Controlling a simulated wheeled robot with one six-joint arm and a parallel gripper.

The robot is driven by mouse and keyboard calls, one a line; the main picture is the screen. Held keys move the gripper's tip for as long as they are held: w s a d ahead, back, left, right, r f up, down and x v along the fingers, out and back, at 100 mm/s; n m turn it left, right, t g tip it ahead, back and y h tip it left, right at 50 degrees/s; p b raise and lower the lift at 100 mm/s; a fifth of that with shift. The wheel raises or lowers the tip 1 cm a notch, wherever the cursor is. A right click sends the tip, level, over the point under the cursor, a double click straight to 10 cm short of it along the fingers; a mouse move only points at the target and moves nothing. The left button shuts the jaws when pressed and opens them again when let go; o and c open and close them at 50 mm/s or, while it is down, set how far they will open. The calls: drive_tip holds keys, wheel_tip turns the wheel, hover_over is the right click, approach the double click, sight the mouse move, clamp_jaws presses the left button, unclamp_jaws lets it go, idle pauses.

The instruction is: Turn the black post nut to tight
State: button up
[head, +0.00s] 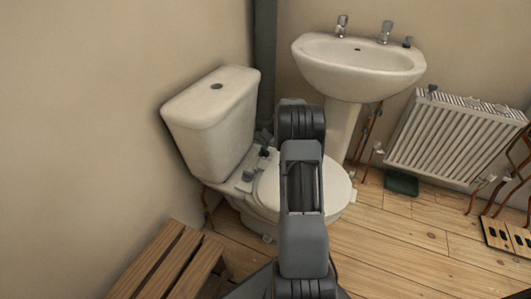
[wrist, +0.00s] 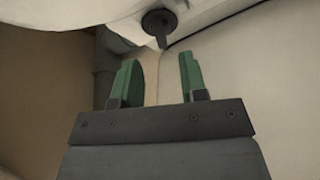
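The black post nut (wrist: 158,22) shows in the wrist view at the top centre, as a dark round disc with a narrow post standing out of it towards my gripper. It lies against a pale surface. My gripper (wrist: 158,60) is open, its two green fingers apart with nothing between them. The nut is beyond the fingertips, roughly in line with the gap, and I see no contact. In the head view my arm reaches over the toilet (head: 318,190); small dark parts show beside the arm, and I cannot tell the nut apart there.
The cistern (head: 212,112) stands close on the left of the arm. A basin (head: 358,70) on a pedestal is behind, with a radiator (head: 455,138) to its right. A slatted wooden bench (head: 168,265) is at the lower left. Wooden floor (head: 400,250) is open at the right.

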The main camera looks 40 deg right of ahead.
sight(264, 151)
drive_tip(key=b+x, duration=0.1)
drive_tip(key=x, duration=0.5)
drive_tip(key=shift+w+f+b, duration=0.1)
drive_tip(key=shift+f+b, duration=0.15)
drive_tip(key=shift+b, duration=0.1)
drive_tip(key=shift+c, duration=0.3)
